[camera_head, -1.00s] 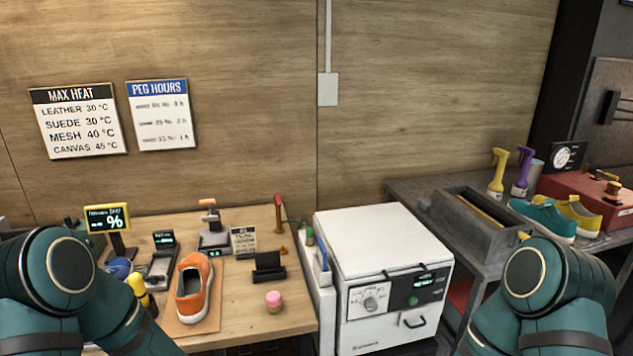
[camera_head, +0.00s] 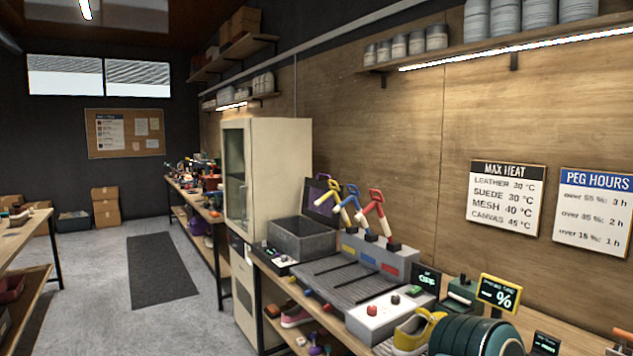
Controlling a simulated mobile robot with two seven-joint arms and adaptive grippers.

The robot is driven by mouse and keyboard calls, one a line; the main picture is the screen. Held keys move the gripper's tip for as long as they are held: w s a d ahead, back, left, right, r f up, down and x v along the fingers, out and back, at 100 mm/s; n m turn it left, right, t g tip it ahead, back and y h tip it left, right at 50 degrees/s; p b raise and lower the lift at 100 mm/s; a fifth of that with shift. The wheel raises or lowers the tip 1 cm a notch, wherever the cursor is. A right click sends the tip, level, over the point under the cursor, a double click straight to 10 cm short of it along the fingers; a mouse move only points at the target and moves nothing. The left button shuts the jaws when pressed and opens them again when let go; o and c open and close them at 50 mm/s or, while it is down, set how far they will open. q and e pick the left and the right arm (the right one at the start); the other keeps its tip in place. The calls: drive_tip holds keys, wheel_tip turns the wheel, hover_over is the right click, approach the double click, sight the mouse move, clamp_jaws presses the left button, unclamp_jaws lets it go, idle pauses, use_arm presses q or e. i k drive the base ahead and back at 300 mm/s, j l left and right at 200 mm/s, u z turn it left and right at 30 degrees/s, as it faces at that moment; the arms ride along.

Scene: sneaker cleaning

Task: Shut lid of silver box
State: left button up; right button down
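A grey metal box (camera_head: 302,238), the closest match to a silver box, stands at the far left end of the workbench beside a tall cream cabinet. Its top looks open. A dark panel with a purple patch (camera_head: 324,198) stands upright behind it; I cannot tell whether this is its lid. Neither gripper is in view.
The cream cabinet (camera_head: 280,180) stands left of the box. Red, yellow and blue tools (camera_head: 372,212) stand to its right. A grey ribbed tray (camera_head: 350,283) and a white control panel (camera_head: 385,318) lie nearer. Open floor with a dark mat (camera_head: 160,270) is at left.

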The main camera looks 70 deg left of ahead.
sight(323, 214)
drive_tip(key=u, duration=3.15)
drive_tip(key=i+u, duration=0.3)
drive_tip(key=i, duration=2.3)
drive_tip(key=i+j, duration=0.1)
drive_tip(key=i, duration=1.4)
drive_tip(key=i+z, duration=0.1)
drive_tip(key=z, duration=0.4)
drive_tip(key=i+z, duration=0.1)
drive_tip(key=z, duration=0.35)
drive_tip(key=i+z, duration=0.1)
drive_tip(key=z, duration=2)
